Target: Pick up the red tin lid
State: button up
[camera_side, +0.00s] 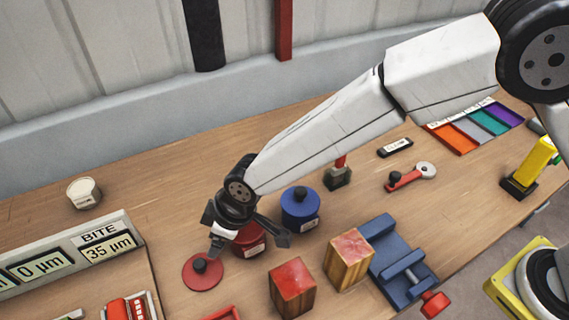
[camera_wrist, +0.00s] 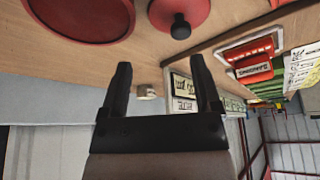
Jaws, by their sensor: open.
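The red tin lid (camera_side: 202,277) is a flat disc with a black knob, lying on the wooden bench at the lower left of the side view. In the wrist view the lid (camera_wrist: 192,10) is at the top, cut by the frame edge, knob visible. My gripper (camera_side: 250,242) is open, its fingers spread in front of the red tin (camera_side: 252,250) and just to the right of and above the lid. In the wrist view my gripper (camera_wrist: 160,66) has nothing between its fingers. The tin partly hides behind the gripper; its round red top (camera_wrist: 80,15) shows at upper left.
A blue lidded tin (camera_side: 299,209) stands right of my gripper. Two red-topped wooden blocks (camera_side: 292,290) (camera_side: 349,259) and a blue vise (camera_side: 390,262) are at the front. A display panel (camera_side: 70,258) stands left. A white jar (camera_side: 84,193) is at back left, with bare bench around it.

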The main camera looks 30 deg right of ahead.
aim_at(200, 263)
jog(key=a, duration=0.2)
jog(key=s+a, duration=0.1)
jog(key=shift+s+f+n, duration=0.1)
jog(key=shift+f+n, duration=0.2)
jog(key=shift+f, duration=0.1)
jog(key=shift+x, duration=1.3)
jog(key=shift+f, duration=0.1)
jog(key=shift+x, duration=2.5)
grip_shut()
